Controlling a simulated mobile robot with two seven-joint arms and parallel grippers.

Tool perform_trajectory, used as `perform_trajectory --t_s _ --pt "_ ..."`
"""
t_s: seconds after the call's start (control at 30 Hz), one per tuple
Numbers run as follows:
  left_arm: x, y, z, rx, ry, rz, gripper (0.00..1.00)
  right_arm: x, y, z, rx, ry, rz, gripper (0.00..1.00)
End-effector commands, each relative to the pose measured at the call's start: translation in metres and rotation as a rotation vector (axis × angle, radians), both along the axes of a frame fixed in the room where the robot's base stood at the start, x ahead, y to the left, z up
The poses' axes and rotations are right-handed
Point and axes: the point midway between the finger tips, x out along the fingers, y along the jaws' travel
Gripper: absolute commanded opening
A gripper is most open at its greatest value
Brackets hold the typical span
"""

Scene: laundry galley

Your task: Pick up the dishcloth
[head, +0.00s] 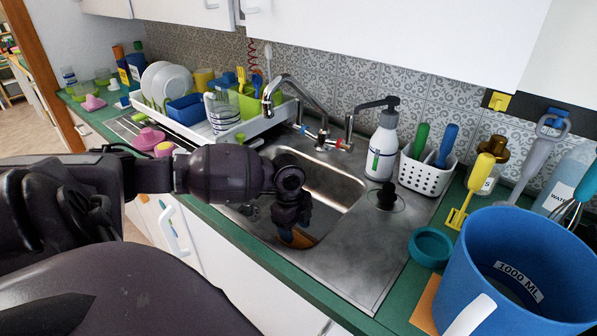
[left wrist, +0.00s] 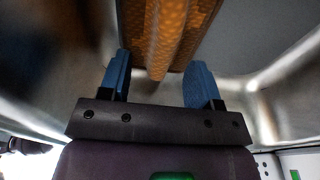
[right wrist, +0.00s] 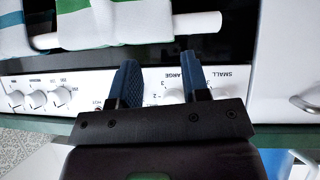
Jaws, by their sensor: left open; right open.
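An orange patterned dishcloth (head: 297,238) lies in the steel sink (head: 335,186), mostly hidden behind my left gripper (head: 292,222), which reaches down into the basin. In the left wrist view the cloth (left wrist: 180,30) is folded and lies just ahead of the fingers. Its near end shows between the two blue fingertips. My left gripper (left wrist: 160,85) is open, with a gap on both sides of that end; I cannot tell whether they touch. My right gripper (right wrist: 160,82) is open and empty, away from the sink, in front of an oven panel.
A faucet (head: 298,92) arches over the sink's back edge. A dish rack (head: 240,125) stands left of it; a soap bottle (head: 383,147) and a white caddy (head: 425,171) stand right. A large blue jug (head: 480,260) fills the right front. Striped towels (right wrist: 100,20) hang on the oven rail.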

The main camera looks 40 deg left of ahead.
Motion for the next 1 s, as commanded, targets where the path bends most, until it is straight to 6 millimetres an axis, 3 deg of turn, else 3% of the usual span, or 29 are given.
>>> perform_trajectory --t_s 0.23,0.53,0.9,1.0 --pt "0.003 -0.007 -0.036 -0.002 0.005 -0.001 0.58 0.000 0.001 -0.005 0.000 0.002 0.002 0.43" --pt "0.004 -0.008 -0.041 0.000 0.001 0.000 0.58 0.001 0.001 -0.003 0.000 -0.001 0.002 0.43" --pt "0.004 -0.008 -0.041 0.000 0.001 0.000 0.04 0.001 0.001 -0.005 0.000 0.003 0.002 0.43" --pt "0.004 -0.008 -0.041 0.000 0.001 0.000 0.04 0.000 0.001 -0.005 0.000 0.003 0.002 0.43"
